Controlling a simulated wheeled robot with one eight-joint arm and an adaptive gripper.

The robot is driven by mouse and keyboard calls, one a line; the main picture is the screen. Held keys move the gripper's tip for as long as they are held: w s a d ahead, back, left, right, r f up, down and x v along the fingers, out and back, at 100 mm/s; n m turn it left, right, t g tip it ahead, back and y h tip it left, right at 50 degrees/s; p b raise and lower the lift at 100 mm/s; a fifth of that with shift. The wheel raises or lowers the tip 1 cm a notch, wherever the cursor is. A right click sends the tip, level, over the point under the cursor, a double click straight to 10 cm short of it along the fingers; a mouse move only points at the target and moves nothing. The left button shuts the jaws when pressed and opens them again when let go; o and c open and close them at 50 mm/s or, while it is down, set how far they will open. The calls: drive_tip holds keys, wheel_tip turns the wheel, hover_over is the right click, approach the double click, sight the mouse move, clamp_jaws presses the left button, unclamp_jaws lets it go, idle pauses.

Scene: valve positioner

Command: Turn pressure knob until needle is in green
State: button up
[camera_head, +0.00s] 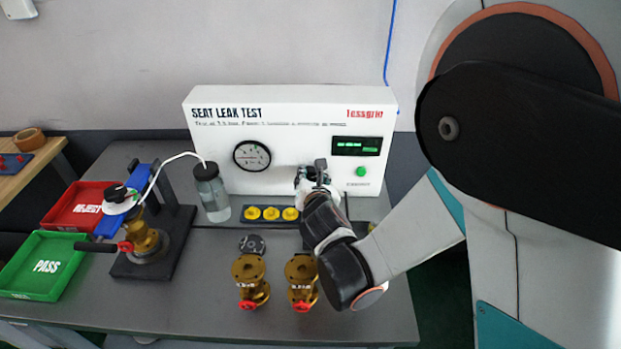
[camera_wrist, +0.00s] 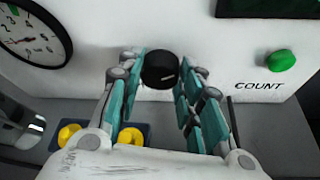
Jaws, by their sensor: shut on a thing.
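The black pressure knob (camera_wrist: 160,71) with a pale mark sits on the white test panel (camera_head: 225,115). My gripper (camera_wrist: 162,80) is shut on it, one teal-padded finger at each side. In the head view my gripper (camera_head: 315,176) is at the panel front and largely hides the knob. The round gauge (camera_head: 252,155) is left of the gripper, with a black rim and white face. It is partly cut off in the wrist view (camera_wrist: 32,35).
A green COUNT button (camera_wrist: 280,60) and a dark display (camera_head: 356,146) are to the right. Below are yellow knobs (camera_head: 271,213) and a bottle (camera_head: 211,195). Brass valves (camera_head: 249,278) stand in front. A valve rig (camera_head: 150,240) and red and green trays (camera_head: 40,262) are left.

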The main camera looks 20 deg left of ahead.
drive_tip(key=m+y, duration=0.1)
drive_tip(key=m, duration=0.1)
drive_tip(key=m+y, duration=0.1)
drive_tip(key=shift+d+f+m, duration=0.1)
drive_tip(key=shift+d+m, duration=0.1)
drive_tip(key=shift+m, duration=0.2)
idle(0.4)
drive_tip(key=o, duration=1.1)
drive_tip(key=shift+c, duration=0.2)
drive_tip(key=shift+y, duration=0.4)
drive_tip(key=shift+r, duration=5)
